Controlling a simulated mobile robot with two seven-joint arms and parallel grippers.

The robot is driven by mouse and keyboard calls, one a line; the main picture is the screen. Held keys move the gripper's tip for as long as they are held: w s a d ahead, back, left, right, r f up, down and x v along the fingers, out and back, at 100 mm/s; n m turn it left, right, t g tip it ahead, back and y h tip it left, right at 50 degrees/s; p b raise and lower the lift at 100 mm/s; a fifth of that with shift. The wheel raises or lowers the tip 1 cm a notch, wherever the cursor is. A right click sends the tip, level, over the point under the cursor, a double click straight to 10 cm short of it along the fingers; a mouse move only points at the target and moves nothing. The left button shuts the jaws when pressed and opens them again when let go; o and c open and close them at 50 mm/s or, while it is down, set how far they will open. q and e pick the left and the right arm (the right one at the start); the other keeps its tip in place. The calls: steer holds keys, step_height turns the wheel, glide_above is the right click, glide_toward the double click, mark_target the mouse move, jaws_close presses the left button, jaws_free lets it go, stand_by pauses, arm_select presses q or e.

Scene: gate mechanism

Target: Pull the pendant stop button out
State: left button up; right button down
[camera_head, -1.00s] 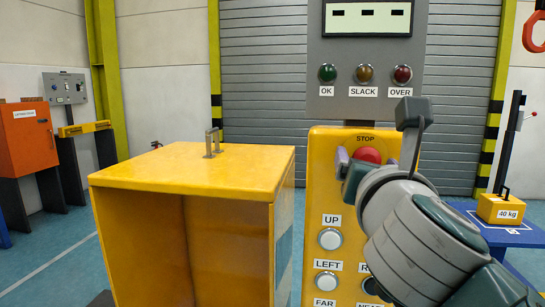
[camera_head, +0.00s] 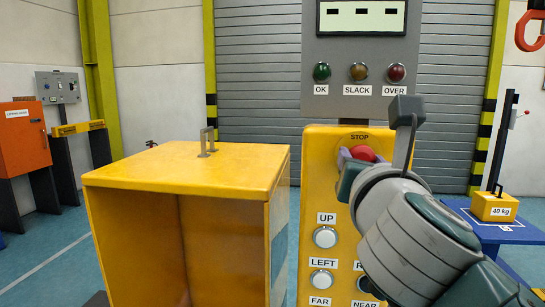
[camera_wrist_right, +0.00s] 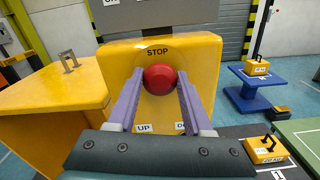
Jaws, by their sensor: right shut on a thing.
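The red stop button (camera_head: 362,153) sits under the STOP label near the top of the yellow pendant panel (camera_head: 318,180). My right gripper (camera_head: 358,156) reaches it from the front right, and its wrist covers part of the panel. In the right wrist view the round red button (camera_wrist_right: 160,79) lies between the two purple fingers of my right gripper (camera_wrist_right: 160,88), which are shut on its sides. How far the button stands out from the panel is hard to tell. My left gripper is not in view.
A yellow open-fronted box (camera_head: 190,172) with a metal handle stands left of the pendant. A grey lamp panel (camera_head: 345,100) is above it. White buttons, including UP (camera_head: 325,237), are below the stop. A 40 kg weight (camera_head: 494,207) rests on a blue stand at right.

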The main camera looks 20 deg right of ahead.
stand_by(0.3)
steer(key=shift+s+a+r, duration=0.1)
steer(key=shift+s+a, duration=0.3)
steer(key=shift+s, duration=0.2)
steer(key=shift+c, duration=1.5)
jaws_free()
steer(key=shift+s, duration=0.1)
steer(key=b+v, duration=0.1)
steer(key=v, duration=0.9)
steer(key=shift+b, duration=0.35)
